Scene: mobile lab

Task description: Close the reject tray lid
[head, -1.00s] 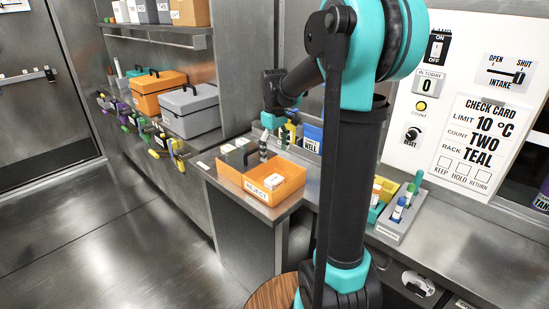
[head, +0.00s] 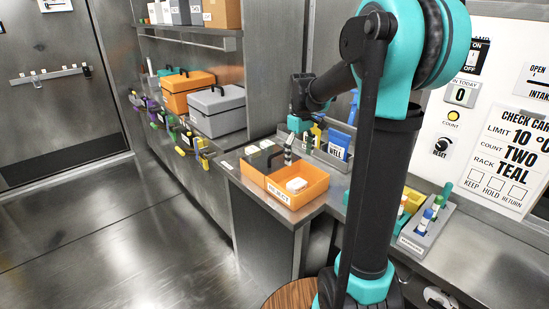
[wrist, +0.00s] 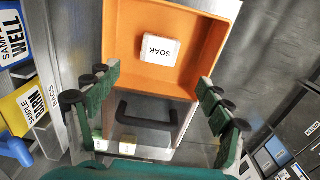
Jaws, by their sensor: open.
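The orange reject tray (head: 311,191) sits on the steel counter's corner, with a white block marked SOAK (wrist: 158,47) inside. A dark grey panel, which looks like its lid (wrist: 155,136), lies at the tray's near end in the wrist view. It leaves the orange part with the block uncovered. A black bar handle (wrist: 147,112) stands on the panel. My gripper (wrist: 154,92) is open, its green, black-tipped fingers on either side of the handle. I see no contact with it. In the head view my gripper (head: 288,155) is over the tray's far left part.
Sample pouches (head: 338,145) stand in a rack behind the tray. A grey tube rack (head: 425,232) is on the counter to the right. Orange (head: 188,93) and grey (head: 218,112) toolboxes sit on a side bench. The floor to the left is clear.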

